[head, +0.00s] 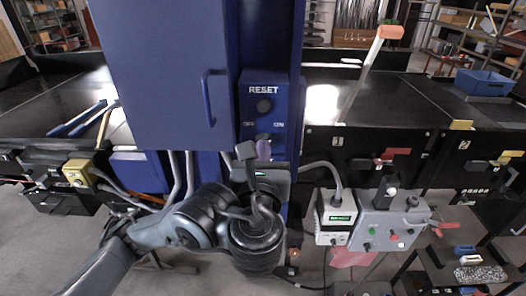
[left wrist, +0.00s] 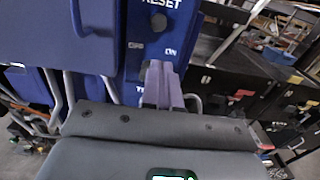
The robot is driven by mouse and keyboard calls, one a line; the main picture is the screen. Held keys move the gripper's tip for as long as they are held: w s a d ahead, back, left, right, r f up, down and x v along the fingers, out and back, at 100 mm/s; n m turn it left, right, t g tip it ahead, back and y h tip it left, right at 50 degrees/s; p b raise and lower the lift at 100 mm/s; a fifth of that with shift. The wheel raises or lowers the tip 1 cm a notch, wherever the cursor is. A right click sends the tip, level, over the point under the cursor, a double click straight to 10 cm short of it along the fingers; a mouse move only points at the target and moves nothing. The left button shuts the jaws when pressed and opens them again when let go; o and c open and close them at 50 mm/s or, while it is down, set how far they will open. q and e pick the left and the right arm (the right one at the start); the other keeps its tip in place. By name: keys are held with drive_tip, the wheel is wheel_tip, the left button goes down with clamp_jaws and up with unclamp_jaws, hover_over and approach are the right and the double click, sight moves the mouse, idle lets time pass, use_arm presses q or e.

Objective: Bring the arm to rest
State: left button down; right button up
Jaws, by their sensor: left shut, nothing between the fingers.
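My left arm comes in from the left in the head view and bends up in front of the blue cabinet (head: 165,70). My left gripper (head: 263,146) is shut and empty, just below the RESET panel (head: 265,90) with its dark round knob. In the left wrist view the closed fingers (left wrist: 160,82) point up toward the RESET panel (left wrist: 158,45), below the knob. Whether the fingertips touch the panel cannot be told. The wrist hides the panel's lower part. My right gripper is not in view.
A black conveyor (head: 430,95) runs behind the cabinet. A light lever with an orange end (head: 390,32) leans up at the right. A grey control box (head: 390,225) and a white meter box (head: 335,215) stand right of my wrist. A blue bin (head: 485,82) sits at the far right.

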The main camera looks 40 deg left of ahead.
use_arm(q)
drive_tip(key=s+d+f+g+h+p, duration=0.2)
drive_tip(key=s+f, duration=0.1)
drive_tip(key=f, duration=0.5)
drive_tip(key=s+d+f+g+h+p, duration=0.2)
drive_tip(key=s+f+g+p, duration=0.1)
drive_tip(key=f, duration=0.5)
drive_tip(key=s+d+f+g+h+p, duration=0.1)
drive_tip(key=s+d+f+g+p, duration=0.15)
drive_tip(key=f, duration=0.55)
drive_tip(key=s+d+f+n+g+h+p, duration=0.1)
drive_tip(key=s+f+n+g+h+p, duration=0.15)
drive_tip(key=s+f+n, duration=0.45)
drive_tip(key=s+f+n+g+h+p, duration=0.2)
drive_tip(key=s+n+g+h, duration=0.1)
drive_tip(key=s+n, duration=0.7)
drive_tip(key=w+n, duration=0.1)
drive_tip(key=n, duration=0.2)
drive_tip(key=w+a+n+t, duration=0.1)
drive_tip(key=n, duration=0.2)
drive_tip(key=w+r+n, duration=0.1)
drive_tip(key=n, duration=0.3)
drive_tip(key=shift+a+t, duration=0.3)
drive_tip(key=shift+t, duration=0.1)
